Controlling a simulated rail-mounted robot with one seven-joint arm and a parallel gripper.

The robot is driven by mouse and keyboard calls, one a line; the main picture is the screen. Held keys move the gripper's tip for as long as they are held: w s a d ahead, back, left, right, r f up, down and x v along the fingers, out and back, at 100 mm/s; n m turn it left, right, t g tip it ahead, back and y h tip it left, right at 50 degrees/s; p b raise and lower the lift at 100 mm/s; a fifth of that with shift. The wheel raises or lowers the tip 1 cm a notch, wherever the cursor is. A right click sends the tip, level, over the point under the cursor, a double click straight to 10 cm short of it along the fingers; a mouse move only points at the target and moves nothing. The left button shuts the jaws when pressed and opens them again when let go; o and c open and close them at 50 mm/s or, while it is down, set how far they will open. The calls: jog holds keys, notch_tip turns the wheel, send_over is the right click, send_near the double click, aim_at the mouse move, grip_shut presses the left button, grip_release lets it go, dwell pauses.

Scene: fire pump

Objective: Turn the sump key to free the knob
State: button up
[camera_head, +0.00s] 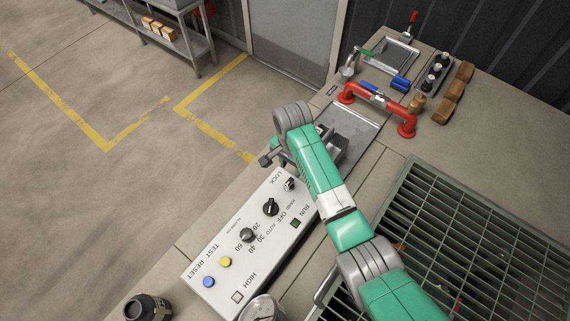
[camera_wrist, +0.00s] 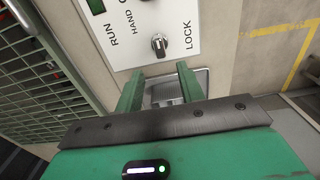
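The white control panel (camera_head: 243,240) lies on the bench. Its sump key (camera_head: 290,184), a small silver and dark piece, sits in the panel beside the word LOCK. The key also shows in the wrist view (camera_wrist: 160,44), just beyond my fingertips. The black selector knob (camera_head: 271,207) is beside the key, near the HAND, OFF and AUTO marks. My gripper (camera_wrist: 158,76) is open, with its two green fingers apart and nothing between them. It is short of the key and not touching it. In the head view my arm hides most of the gripper.
A second dial (camera_head: 247,235), a yellow button (camera_head: 225,262) and a blue button (camera_head: 209,281) are on the panel. Green grating (camera_head: 480,235) fills the right. A dark cup (camera_head: 148,307) stands front left.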

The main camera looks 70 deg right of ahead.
aim_at(289, 181)
jog(key=shift+a+f, duration=0.15)
jog(key=shift+a, duration=0.1)
notch_tip(289, 181, down, 7)
jog(key=shift+f+b, duration=0.2)
jog(key=shift+b, duration=0.45)
grip_shut()
